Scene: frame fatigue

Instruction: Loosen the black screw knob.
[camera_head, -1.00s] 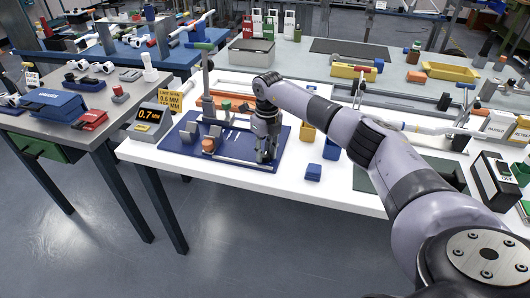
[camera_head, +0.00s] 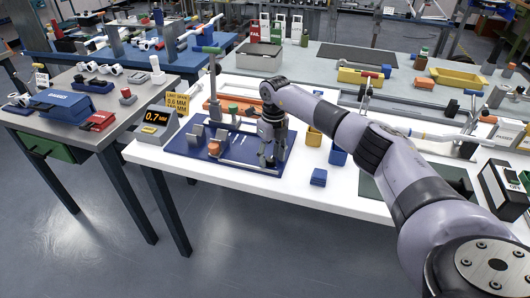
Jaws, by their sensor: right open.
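My right gripper (camera_head: 268,163) points down over the right part of the blue base plate (camera_head: 197,153) on the white table. Its fingers are apart. A thin silvery rod (camera_head: 245,164) lies along the plate's front, its right end close to the fingertips. Grey blocks (camera_head: 196,134) and an orange round piece (camera_head: 214,147) stand on the plate's left half. I cannot make out the black screw knob; it may be hidden by the dark gripper or too small to tell. My left gripper is not in view.
A display reading 0.7 (camera_head: 157,118) stands left of the plate. The table's front edge is close to the plate.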

